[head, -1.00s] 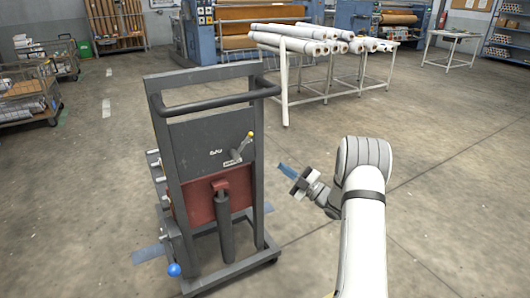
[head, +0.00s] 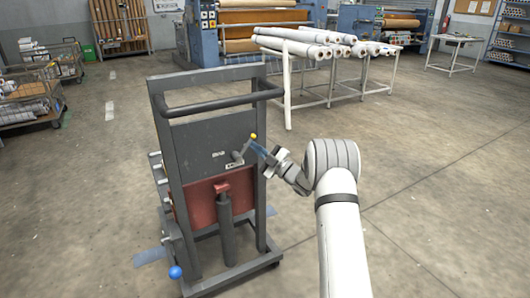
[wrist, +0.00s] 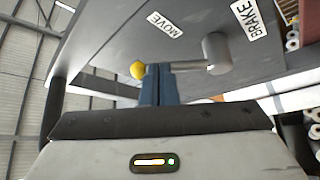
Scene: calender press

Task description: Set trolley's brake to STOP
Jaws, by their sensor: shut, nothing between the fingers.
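The dark grey trolley (head: 206,132) stands upright left of my arm. Its brake lever (head: 242,150) slants up and right on the panel to a yellow knob (head: 253,136). In the wrist view, the lever (wrist: 188,66) runs from a round grey pivot to the yellow knob (wrist: 138,70). A MOVE label (wrist: 165,25) and a BRAKE label (wrist: 250,18) show on the panel; no STOP label is readable. My gripper (head: 258,147) is shut and empty, its blue fingertips (wrist: 158,69) at the lever beside the knob. I cannot tell whether they touch.
The trolley's push bar (head: 220,103) crosses above the lever. A red block and a grey cylinder (head: 224,215) sit below it. A white rack of rolls (head: 287,95) stands behind. The floor to the right is open.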

